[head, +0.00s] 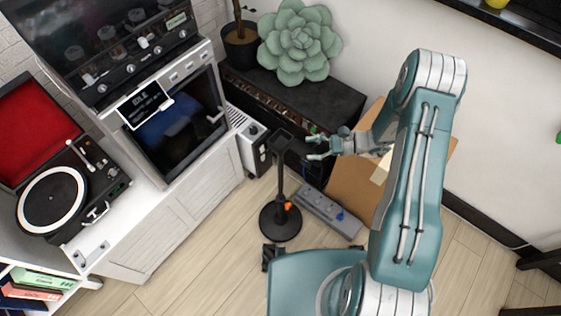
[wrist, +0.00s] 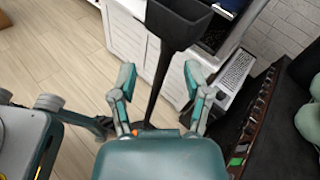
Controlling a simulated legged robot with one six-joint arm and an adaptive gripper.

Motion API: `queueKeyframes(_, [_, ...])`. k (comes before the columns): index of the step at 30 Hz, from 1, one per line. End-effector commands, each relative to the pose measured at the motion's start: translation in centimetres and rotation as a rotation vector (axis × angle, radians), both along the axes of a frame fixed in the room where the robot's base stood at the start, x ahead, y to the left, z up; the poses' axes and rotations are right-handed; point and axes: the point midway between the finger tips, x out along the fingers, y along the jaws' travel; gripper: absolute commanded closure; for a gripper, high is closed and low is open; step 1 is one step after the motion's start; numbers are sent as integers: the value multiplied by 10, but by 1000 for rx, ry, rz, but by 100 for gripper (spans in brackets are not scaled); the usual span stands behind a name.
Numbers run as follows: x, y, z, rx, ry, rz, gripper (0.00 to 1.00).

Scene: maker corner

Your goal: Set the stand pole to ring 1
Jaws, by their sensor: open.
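A black stand stands upright on the floor in the middle of the head view, with a slim pole (head: 280,183), a small black holder (head: 281,138) on top and a round base (head: 281,221). A small orange part (head: 288,206) shows low on the pole. My gripper (head: 314,148) is open and empty, just right of the pole near its top. In the wrist view, the pole (wrist: 156,82) shows between the two spread fingers of my gripper (wrist: 159,78), apparently beyond their tips. The holder (wrist: 178,24) is above them. No ring marks can be made out.
A grey power strip (head: 328,212) lies on the floor right of the base. A cardboard box (head: 353,183) stands beneath my arm. A black cabinet (head: 335,98) with a succulent (head: 299,42) is behind. A white cabinet with a turntable (head: 52,202) is left, with clear floor between.

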Motion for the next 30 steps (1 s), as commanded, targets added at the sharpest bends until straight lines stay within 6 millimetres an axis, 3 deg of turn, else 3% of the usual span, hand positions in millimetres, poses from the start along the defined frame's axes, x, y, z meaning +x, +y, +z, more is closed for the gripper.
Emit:
queueKeyframes(1, [-1,-1,-19,32,37,-38,38])
queueKeyframes(6, [-4,-5,-74,132,135,-178,38])
queueKeyframes(12, [-11,-8,-116,202,205,-293,38])
queueKeyframes(20, [-9,5,-123,214,215,-311,38])
queueKeyframes(30, [7,64,-123,213,215,-308,38])
